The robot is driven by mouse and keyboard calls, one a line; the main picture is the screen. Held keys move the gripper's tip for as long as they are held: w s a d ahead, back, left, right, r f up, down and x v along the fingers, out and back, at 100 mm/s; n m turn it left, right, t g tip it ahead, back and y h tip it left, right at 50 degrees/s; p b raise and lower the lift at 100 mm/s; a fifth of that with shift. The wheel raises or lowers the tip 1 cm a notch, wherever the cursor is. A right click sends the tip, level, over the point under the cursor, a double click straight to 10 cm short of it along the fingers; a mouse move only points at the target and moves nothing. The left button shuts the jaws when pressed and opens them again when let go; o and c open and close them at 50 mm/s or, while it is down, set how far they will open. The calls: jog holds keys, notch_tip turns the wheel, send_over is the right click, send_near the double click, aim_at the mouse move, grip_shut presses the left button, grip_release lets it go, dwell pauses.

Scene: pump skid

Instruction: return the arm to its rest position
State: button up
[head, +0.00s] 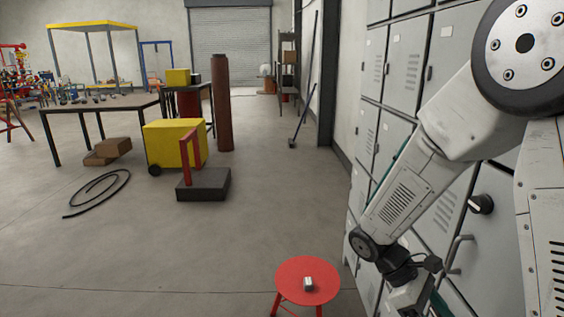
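My arm comes in from the right edge, white with dark joints, and reaches down and left in front of the grey lockers. Its wrist is low in the picture, right of the red stool. Part of my gripper (408,297) shows at the bottom edge; its fingertips are not clearly visible, so I cannot tell whether it is open or holds anything.
Grey lockers (402,62) line the right side, close behind my arm, with a black knob (481,204) and a handle (459,250). A red stool (292,280) bears a small grey-white object (308,284). A yellow cart (174,143) stands farther left. Central floor is clear.

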jog(key=s+a+r+m+t+y, duration=0.2)
jog(key=s+r+m+t+y, duration=0.1)
jog(key=r, duration=0.6)
jog(key=s+a+r+m+t+y, duration=0.2)
jog(key=s+r+m+t+y, duration=0.2)
jog(key=s+r+m, duration=0.3)
jog(key=shift+s+r+t+y, duration=0.3)
jog(key=shift+s+r+t, duration=0.6)
jog(key=shift+s, duration=0.1)
jog(key=shift+a, duration=0.1)
